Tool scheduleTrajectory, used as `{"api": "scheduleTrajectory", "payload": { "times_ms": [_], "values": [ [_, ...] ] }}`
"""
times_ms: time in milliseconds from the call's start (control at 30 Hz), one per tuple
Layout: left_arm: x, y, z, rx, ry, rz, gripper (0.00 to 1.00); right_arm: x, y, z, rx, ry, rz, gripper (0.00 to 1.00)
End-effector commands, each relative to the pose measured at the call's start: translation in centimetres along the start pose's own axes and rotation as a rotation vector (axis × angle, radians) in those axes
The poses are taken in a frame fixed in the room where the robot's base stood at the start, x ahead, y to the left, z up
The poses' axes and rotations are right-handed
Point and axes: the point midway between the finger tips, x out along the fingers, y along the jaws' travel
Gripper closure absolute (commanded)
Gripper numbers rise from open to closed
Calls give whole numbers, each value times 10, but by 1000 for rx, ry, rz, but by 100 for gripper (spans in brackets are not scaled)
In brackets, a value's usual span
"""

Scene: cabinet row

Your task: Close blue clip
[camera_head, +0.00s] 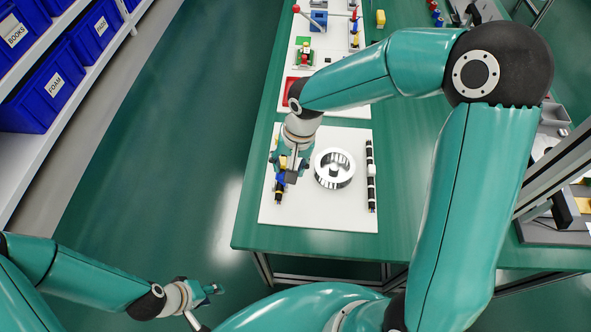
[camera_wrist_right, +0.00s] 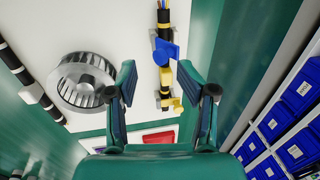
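The blue clip (camera_wrist_right: 165,50) sits on a dark cable bundle on the white board; its blue flap sticks out to the right, so it looks open. In the head view the blue clip (camera_head: 280,180) is partly hidden by my right wrist. My right gripper (camera_wrist_right: 157,72) is open and empty. In the wrist view its fingers lie either side of the cable line, with the clip just beyond the tips; I cannot tell the height gap. My left gripper (camera_head: 212,289) is low at the left, off the table; its fingers are too small to read.
A yellow clip (camera_wrist_right: 176,103) is on the same cable line. A round metal fan (camera_head: 335,168) and a black rod with white bands (camera_head: 371,175) share the white board (camera_head: 320,218). A red tray (camera_head: 290,90) is beyond. Blue bins (camera_head: 45,95) stand on shelves at left.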

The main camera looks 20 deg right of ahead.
Motion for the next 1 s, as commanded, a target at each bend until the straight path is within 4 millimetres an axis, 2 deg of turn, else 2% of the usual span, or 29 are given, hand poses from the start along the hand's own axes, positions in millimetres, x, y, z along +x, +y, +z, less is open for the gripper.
{"api": "scheduleTrajectory", "payload": {
  "times_ms": [1000],
  "values": [
    [-45,16,0,0,0,0,60,-64,-37,0,0,-1,0,49]
  ]
}}
